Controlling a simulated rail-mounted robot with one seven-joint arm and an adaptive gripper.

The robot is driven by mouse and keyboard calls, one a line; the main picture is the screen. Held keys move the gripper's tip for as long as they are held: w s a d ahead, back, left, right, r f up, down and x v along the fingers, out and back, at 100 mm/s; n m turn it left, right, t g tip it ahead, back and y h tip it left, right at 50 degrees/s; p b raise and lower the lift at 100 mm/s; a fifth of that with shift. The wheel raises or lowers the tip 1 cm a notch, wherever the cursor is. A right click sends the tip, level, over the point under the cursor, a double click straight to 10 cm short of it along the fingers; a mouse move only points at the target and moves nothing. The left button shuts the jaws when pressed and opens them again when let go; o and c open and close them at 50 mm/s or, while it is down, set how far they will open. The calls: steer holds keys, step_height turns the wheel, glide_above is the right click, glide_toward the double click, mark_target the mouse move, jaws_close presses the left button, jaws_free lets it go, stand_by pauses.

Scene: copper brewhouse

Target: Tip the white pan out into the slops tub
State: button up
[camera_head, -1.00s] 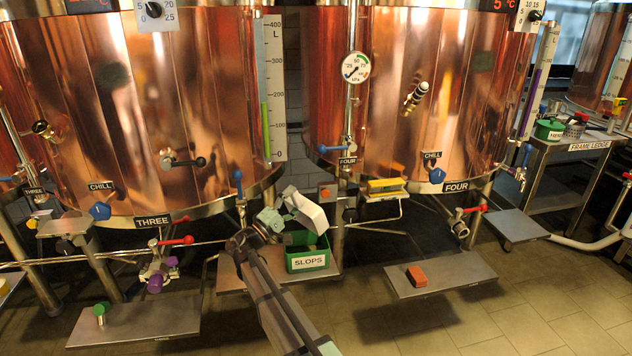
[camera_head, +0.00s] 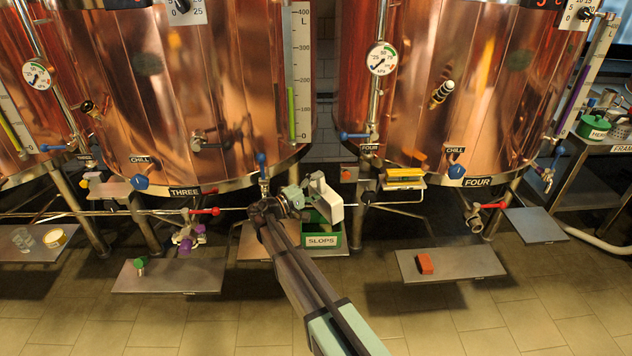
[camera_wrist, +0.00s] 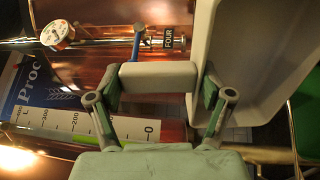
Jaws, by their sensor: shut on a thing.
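The white pan (camera_head: 327,198) is held by my gripper (camera_head: 298,198) above the slops tub, tilted steeply on its side. In the wrist view, my gripper (camera_wrist: 158,100) is shut on the pan's pale handle (camera_wrist: 157,76), and the pan's wall and hollow (camera_wrist: 245,60) fill the upper right. The green slops tub (camera_head: 340,241), labelled SLOPS, stands on a low shelf below the pan. Part of its opening is hidden behind the pan and my gripper. A green edge of it shows at the right of the wrist view (camera_wrist: 306,110). I cannot see anything falling from the pan.
Copper tank three (camera_head: 200,90) and tank four (camera_head: 440,90) stand close behind. A blue-handled tap (camera_head: 262,165) is just beside my gripper. A yellow block (camera_head: 404,174) lies on a small shelf to the right. A red block (camera_head: 425,264) lies on a low plate with free room around it.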

steer(key=w+d+g+y+p, duration=0.6)
steer(key=d+y+p, duration=0.45)
steer(key=p, duration=1.15)
step_height(320, 180, down, 8)
steer(key=d+g+y+p, duration=0.1)
steer(key=g+y+p, duration=0.2)
steer(key=y, duration=0.3)
steer(key=shift+w+r, duration=0.15)
steer(key=shift+r, duration=0.05)
steer(key=shift+d+y, duration=0.1)
steer(key=shift+y, duration=0.15)
